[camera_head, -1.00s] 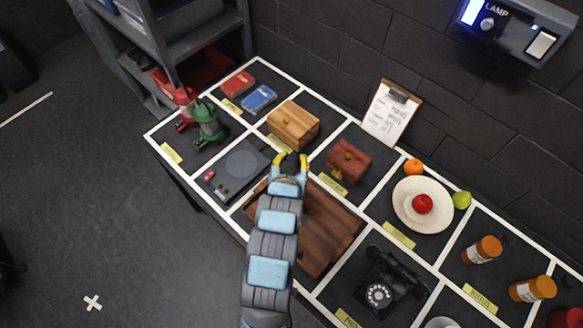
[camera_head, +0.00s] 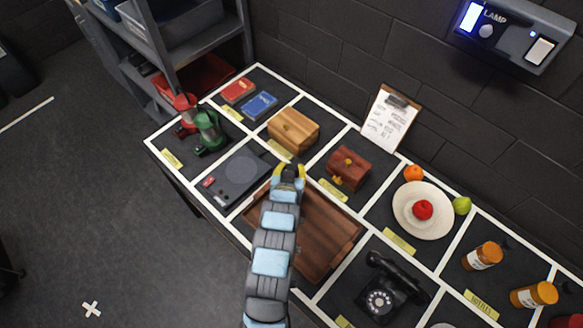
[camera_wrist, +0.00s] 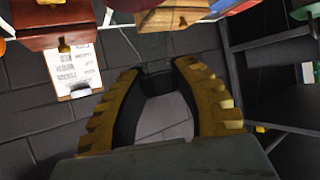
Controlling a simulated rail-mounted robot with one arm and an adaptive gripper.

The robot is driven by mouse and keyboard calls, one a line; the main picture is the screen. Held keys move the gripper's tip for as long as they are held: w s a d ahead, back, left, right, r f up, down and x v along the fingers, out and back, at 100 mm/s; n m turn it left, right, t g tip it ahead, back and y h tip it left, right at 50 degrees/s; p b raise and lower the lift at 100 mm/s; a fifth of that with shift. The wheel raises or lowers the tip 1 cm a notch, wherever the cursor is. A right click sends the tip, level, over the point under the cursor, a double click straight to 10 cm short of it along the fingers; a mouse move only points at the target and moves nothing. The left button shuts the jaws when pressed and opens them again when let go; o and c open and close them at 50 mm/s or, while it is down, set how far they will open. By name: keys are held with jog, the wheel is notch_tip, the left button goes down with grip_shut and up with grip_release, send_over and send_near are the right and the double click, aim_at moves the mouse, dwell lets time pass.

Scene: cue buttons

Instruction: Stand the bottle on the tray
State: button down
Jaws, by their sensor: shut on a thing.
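The brown wooden tray (camera_head: 325,232) lies in a cell at the table's front, partly hidden by my arm. My gripper (camera_head: 289,171) is above the tray's back left corner. Its two yellow fingers are some way apart, with something dark between them that I cannot identify. In the wrist view, my gripper (camera_wrist: 160,85) shows dark inner pads and a dark shape across the gap. Two orange bottles with white labels, one (camera_head: 482,256) and another (camera_head: 534,294), are in the cells at the right.
A black telephone (camera_head: 382,290) is right of the tray, and a flat dark device (camera_head: 237,175) is left of it. Behind are a light wooden box (camera_head: 294,130), a red-brown box (camera_head: 348,167) and a plate (camera_head: 410,225) with a red fruit. A clipboard (camera_head: 390,122) leans on the wall.

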dwell(0.3)
jog(key=c, duration=0.9)
grip_release()
jog(key=shift+o, duration=0.2)
